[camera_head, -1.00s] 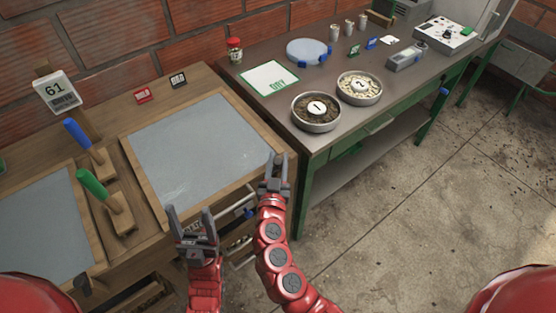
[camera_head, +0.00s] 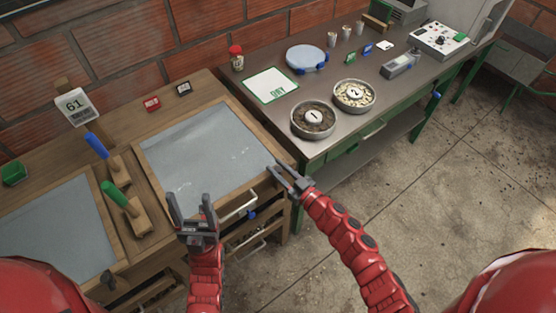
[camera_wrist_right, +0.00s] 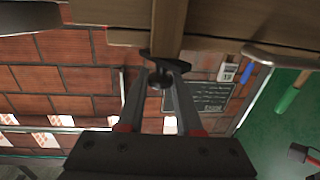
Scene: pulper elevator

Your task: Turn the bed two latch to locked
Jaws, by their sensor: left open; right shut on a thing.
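The right-hand bed (camera_head: 205,150) is a grey panel in a wooden frame. My right gripper (camera_head: 280,172) is at its front right corner, pointing up and left. In the right wrist view, the fingertips (camera_wrist_right: 160,82) are closed around a small dark latch knob (camera_wrist_right: 165,66) under a wooden beam. Fingers hide the latch in the head view, and whether it is locked cannot be told. My left gripper (camera_head: 190,208) is open and empty in front of the same bed, near its front edge.
A second bed (camera_head: 50,230) lies at the left, with blue-handled (camera_head: 97,146) and green-handled (camera_head: 115,194) tools between the beds. A drawer handle (camera_head: 240,207) and blue knob (camera_head: 251,215) are below the front edge. A metal table (camera_head: 310,155) with bowls adjoins on the right.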

